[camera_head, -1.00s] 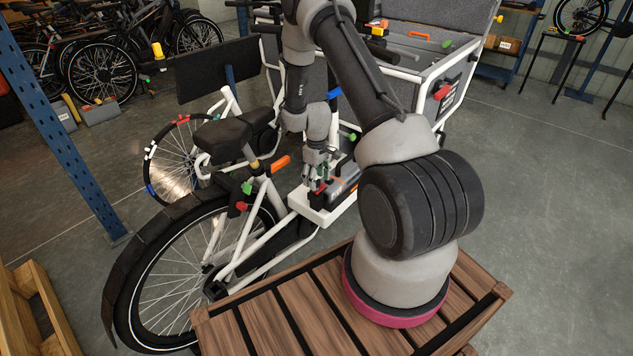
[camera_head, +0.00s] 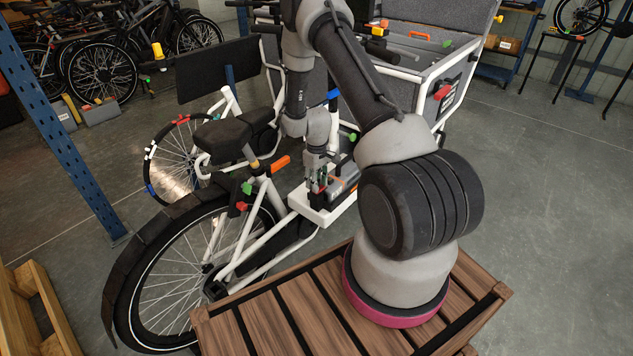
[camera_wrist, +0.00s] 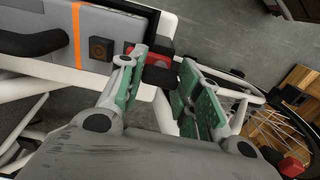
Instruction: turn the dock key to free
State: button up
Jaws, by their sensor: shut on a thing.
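The dock is a white tray (camera_head: 318,214) on the white bike frame, holding a grey battery case with an orange stripe (camera_wrist: 76,35) in the wrist view. I cannot read the key's marking or position.
White frame tubes and the saddle (camera_head: 224,139) stand left of the dock. The cargo box (camera_head: 440,62) rises behind it. A wooden slatted platform (camera_head: 290,318) lies in front, under my arm. Open grey floor is at the right.

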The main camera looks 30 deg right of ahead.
jog(key=m, duration=0.9)
jog(key=shift+m, duration=0.3)
jog(key=m, duration=0.4)
jog(key=shift+m, duration=2)
jog(key=o, duration=1)
